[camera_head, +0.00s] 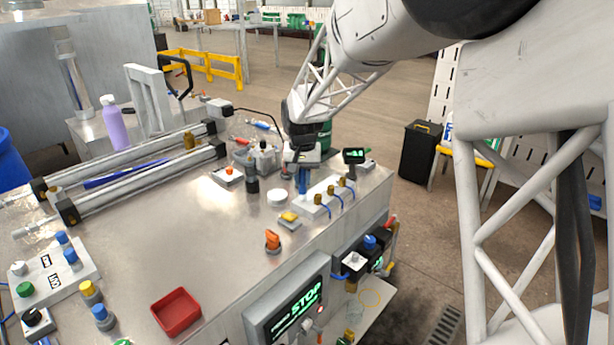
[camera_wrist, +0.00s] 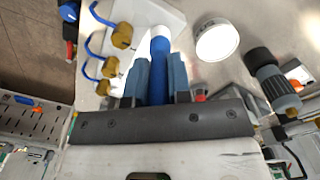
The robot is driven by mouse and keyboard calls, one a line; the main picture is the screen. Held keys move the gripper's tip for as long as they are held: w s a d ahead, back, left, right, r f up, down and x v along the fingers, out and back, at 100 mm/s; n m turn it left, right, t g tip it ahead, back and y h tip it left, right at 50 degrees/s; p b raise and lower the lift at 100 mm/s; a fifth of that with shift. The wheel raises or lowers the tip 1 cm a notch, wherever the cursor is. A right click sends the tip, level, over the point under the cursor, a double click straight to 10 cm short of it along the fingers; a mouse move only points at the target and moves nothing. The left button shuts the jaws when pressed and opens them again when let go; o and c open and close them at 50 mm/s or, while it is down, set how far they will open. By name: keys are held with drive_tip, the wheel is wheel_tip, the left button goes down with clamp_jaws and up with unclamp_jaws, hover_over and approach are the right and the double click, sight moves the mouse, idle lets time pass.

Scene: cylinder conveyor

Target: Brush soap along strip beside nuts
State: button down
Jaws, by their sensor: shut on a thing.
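My gripper (camera_head: 302,180) points down at the left, far end of a white strip block (camera_head: 313,209). In the wrist view its blue fingers (camera_wrist: 160,82) are shut on a blue-handled brush (camera_wrist: 161,58) with a pale tip. The tip is close to the strip beside the nuts; I cannot tell whether it touches. Several brass nuts (camera_head: 331,190) with blue tubes stand along the strip, and they show left of the brush in the wrist view (camera_wrist: 122,36). A round white dish (camera_head: 277,197), possibly the soap, sits left of the strip and right of the brush in the wrist view (camera_wrist: 216,40).
A dark cylindrical fitting (camera_head: 252,184) and a yellow-topped block (camera_head: 289,218) stand near the dish. An orange part (camera_head: 272,240) and a red tray (camera_head: 176,312) lie toward the front. A small display (camera_head: 354,156) is behind the strip. The table's middle is clear.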

drive_tip(key=shift+r, duration=3.7)
